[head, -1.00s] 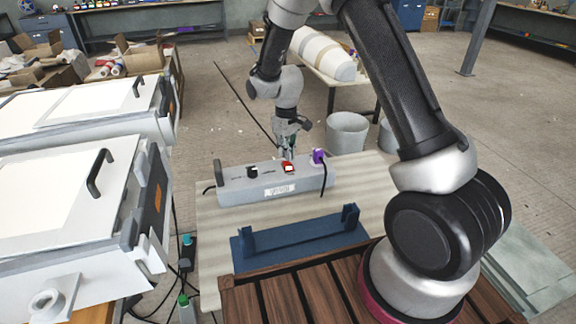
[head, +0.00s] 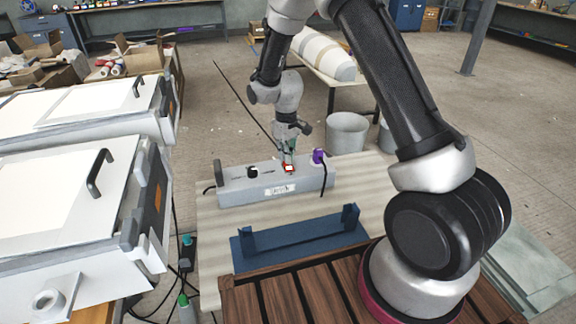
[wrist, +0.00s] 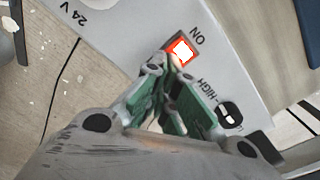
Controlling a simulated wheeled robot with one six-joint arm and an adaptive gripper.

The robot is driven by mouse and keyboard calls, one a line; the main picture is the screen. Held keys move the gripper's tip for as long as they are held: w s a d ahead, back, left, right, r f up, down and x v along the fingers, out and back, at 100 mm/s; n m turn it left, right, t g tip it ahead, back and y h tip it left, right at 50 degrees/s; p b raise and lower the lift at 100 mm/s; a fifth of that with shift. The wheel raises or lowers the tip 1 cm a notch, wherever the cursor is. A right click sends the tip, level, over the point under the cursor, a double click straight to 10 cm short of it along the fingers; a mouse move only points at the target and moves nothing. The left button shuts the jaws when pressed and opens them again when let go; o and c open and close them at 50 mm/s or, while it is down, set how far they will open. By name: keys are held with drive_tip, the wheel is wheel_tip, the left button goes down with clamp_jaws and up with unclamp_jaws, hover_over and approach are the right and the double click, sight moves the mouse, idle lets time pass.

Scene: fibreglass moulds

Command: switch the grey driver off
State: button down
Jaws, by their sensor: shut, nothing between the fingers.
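The grey driver (head: 240,187) is a long grey box on the table, with a black knob, a red-framed switch and a purple plug on a black cable. The switch (head: 288,168) is red with a bright white centre. In the wrist view the switch (wrist: 182,51) sits beside the word ON, near a HIGH label and a small black slider. My gripper (wrist: 172,66) is shut and empty, with its fingertips at the near edge of the switch. In the head view my gripper (head: 288,160) stands over the switch; whether it touches cannot be told.
A blue bracket (head: 300,240) with two uprights lies in front of the driver on the pale table (head: 215,265). A grey bucket (head: 347,132) stands behind. White moulding machines (head: 60,210) stand to the left, with cables between.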

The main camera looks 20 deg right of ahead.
drive_tip(key=shift+f, duration=0.15)
drive_tip(key=shift+r, duration=3.55)
drive_tip(key=s+d+r+m+t, duration=0.1)
drive_tip(key=s+d+r+m, duration=0.1)
drive_tip(key=s+d+r, duration=0.3)
drive_tip(key=s+d+r+m+t, duration=0.2)
drive_tip(key=s+d+r, duration=0.3)
drive_tip(key=s+r, duration=0.6)
drive_tip(key=s+d+r+m+t, duration=0.1)
drive_tip(key=s+d+r, duration=0.4)
drive_tip(key=s, duration=1.1)
wheel_tip(320, 180, up, 4)
drive_tip(key=shift+f+m, duration=0.25)
drive_tip(key=shift+m, duration=0.25)
